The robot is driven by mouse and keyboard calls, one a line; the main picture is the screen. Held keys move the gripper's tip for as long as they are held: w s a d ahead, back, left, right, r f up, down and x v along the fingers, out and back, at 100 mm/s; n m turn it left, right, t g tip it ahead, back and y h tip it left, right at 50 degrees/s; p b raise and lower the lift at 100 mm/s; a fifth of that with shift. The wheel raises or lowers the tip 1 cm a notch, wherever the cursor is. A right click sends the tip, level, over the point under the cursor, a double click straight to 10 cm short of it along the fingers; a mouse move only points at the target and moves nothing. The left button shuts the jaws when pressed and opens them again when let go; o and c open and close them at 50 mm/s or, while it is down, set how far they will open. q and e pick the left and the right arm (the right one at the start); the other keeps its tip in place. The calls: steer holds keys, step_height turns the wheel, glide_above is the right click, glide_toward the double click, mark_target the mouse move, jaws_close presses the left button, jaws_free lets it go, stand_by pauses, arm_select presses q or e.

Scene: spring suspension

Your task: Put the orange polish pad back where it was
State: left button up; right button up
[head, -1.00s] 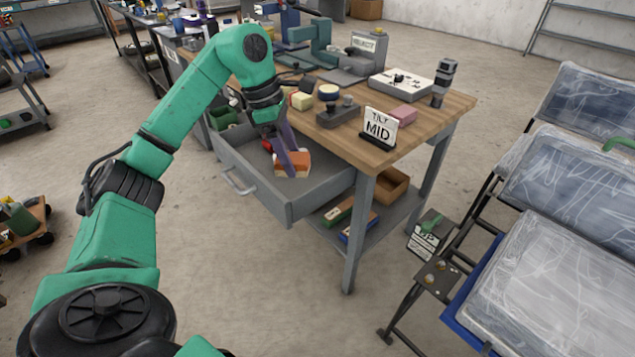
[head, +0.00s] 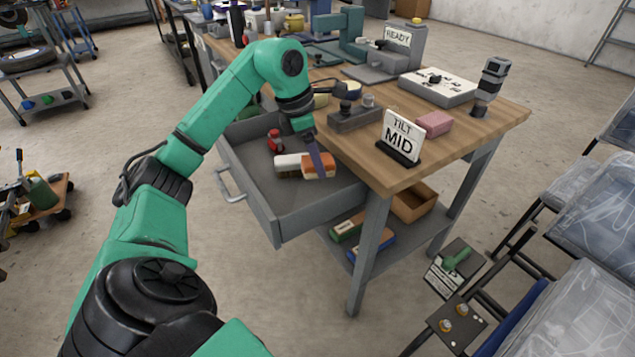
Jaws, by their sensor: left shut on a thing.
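The orange polish pad (head: 320,161), a small block with a pale lower layer, is in the open grey drawer (head: 292,212) of the workbench. My left gripper (head: 318,160) reaches down into the drawer and is shut on the pad; one purple-grey finger shows in front of it. I cannot tell whether the pad rests on the drawer floor. My right gripper is not in view.
A small red object (head: 275,141) stands farther back in the drawer. On the bench top (head: 450,142) are a TILT MID sign (head: 401,137), a pink block (head: 435,123) and a grey holder (head: 355,117). The drawer's front half is clear.

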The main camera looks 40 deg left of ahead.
mark_target(321, 197)
arm_select(q)
step_height(321, 197, down, 8)
steer(key=shift+s+f+b, duration=0.1)
steer(key=shift+b, duration=0.9)
steer(key=shift+f, duration=0.1)
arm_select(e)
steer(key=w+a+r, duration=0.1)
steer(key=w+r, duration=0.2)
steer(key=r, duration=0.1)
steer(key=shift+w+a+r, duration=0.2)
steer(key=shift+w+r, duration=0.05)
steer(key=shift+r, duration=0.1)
arm_select(q)
steer(key=shift+f, duration=0.1)
steer(key=o, duration=1.2)
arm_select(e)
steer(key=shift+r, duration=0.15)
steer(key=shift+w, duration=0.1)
